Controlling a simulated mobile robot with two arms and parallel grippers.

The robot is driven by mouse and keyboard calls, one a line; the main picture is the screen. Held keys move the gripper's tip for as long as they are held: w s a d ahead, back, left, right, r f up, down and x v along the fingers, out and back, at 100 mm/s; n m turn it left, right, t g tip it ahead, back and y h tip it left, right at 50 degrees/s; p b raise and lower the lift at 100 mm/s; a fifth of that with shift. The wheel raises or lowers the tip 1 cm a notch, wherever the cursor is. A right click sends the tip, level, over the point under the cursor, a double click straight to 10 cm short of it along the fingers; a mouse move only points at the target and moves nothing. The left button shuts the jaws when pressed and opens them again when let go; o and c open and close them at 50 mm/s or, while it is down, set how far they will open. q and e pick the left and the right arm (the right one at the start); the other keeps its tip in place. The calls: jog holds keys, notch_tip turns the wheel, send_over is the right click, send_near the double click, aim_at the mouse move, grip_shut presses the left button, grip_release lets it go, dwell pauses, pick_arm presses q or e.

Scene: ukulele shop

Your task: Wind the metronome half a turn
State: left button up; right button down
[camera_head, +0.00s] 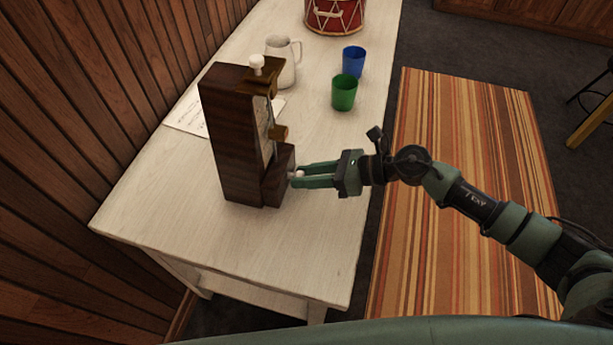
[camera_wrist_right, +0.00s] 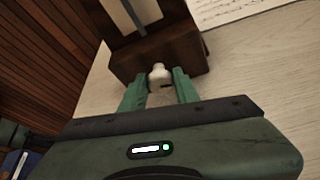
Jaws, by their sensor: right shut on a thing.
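The metronome (camera_head: 230,135) is a tall dark wooden case standing upright on the white table (camera_head: 300,250). It has a white knob on top (camera_head: 257,62) and a lower front box (camera_head: 278,178). A small white winding knob (camera_wrist_right: 160,72) sticks out of that box in the right wrist view. My right gripper (camera_head: 298,177) reaches in from the right, low at the box, and is shut on the white winding knob. In the right wrist view its green fingers (camera_wrist_right: 160,88) lie on either side of the knob. My left gripper is not in view.
A white pitcher (camera_head: 285,62), a green cup (camera_head: 344,93), a blue cup (camera_head: 353,61) and a red drum (camera_head: 335,14) stand farther back on the table. A music sheet (camera_head: 186,112) lies behind the metronome. The table's front part is clear. A wood wall (camera_head: 80,130) borders the left.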

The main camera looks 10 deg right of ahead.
dwell(0.5)
jog(key=c, duration=1.1)
grip_release()
jog(key=shift+d, duration=0.1)
jog(key=shift+d, duration=0.3)
jog(key=b+v, duration=0.2)
jog(key=v, duration=0.4)
jog(key=shift+s+d, duration=0.1)
jog(key=shift+d, duration=0.1)
jog(key=shift+s+d+r, duration=0.1)
jog(key=shift+d+r, duration=0.15)
